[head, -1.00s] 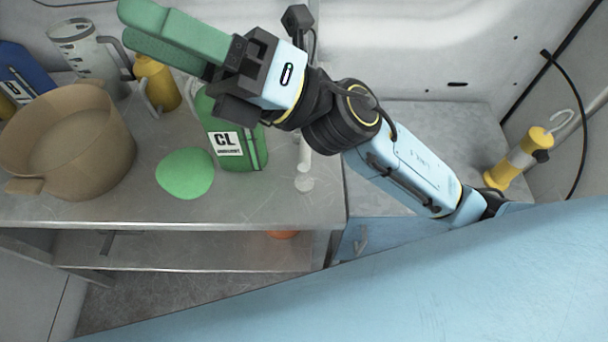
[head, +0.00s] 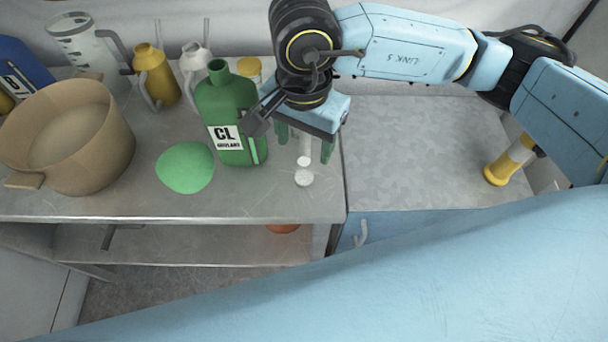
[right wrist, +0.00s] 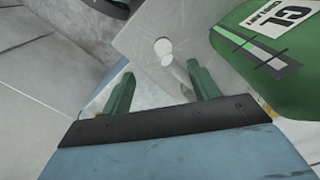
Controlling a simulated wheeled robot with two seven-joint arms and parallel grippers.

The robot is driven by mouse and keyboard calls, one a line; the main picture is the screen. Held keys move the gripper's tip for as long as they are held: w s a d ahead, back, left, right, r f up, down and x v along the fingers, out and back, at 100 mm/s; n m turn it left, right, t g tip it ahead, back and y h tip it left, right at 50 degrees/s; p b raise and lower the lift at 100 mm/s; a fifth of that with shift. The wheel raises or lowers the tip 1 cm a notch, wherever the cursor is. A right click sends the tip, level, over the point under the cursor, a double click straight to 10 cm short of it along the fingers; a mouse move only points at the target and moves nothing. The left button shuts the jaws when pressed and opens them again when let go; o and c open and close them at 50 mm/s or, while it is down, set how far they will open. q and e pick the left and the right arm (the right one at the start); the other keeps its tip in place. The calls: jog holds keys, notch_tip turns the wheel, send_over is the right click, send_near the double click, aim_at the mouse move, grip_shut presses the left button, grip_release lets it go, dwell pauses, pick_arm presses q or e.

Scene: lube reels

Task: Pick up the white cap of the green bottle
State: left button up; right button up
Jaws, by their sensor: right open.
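The green bottle (head: 222,105) with a CL label stands upright on the metal table, its neck open with no cap on it. A small round white cap (head: 304,178) lies on the table to the bottle's right, near the front edge. A second pale spot sits just behind it; I cannot tell if it is a reflection. The cap also shows in the right wrist view (right wrist: 163,46), beyond the fingertips. My right gripper (head: 305,145) points down beside the bottle, behind the cap, open and empty. Its green fingers (right wrist: 160,70) are apart. My left gripper is out of view.
A brown pot (head: 118,140), a green rounded piece (head: 185,167), a yellow can (head: 156,75), a white can (head: 194,62) and a clear jug (head: 80,48) stand to the left. A yellow cylinder (head: 500,172) stands right, on a lower grey surface (head: 420,140).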

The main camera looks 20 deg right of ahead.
send_over(302, 180)
jog(key=f, duration=0.6)
jog(key=shift+s+d+f, duration=0.1)
jog(key=shift+s, duration=0.15)
jog(key=shift+w+f+p, duration=0.15)
jog(key=shift+f+p, duration=0.05)
jog(key=shift+f, duration=1.15)
jog(key=shift+w+f+p, duration=0.1)
jog(key=shift+f+p, duration=0.05)
jog(key=shift+f, duration=1.15)
jog(key=c, duration=1.1)
jog(key=shift+o, duration=0.2)
jog(key=shift+r, duration=0.15)
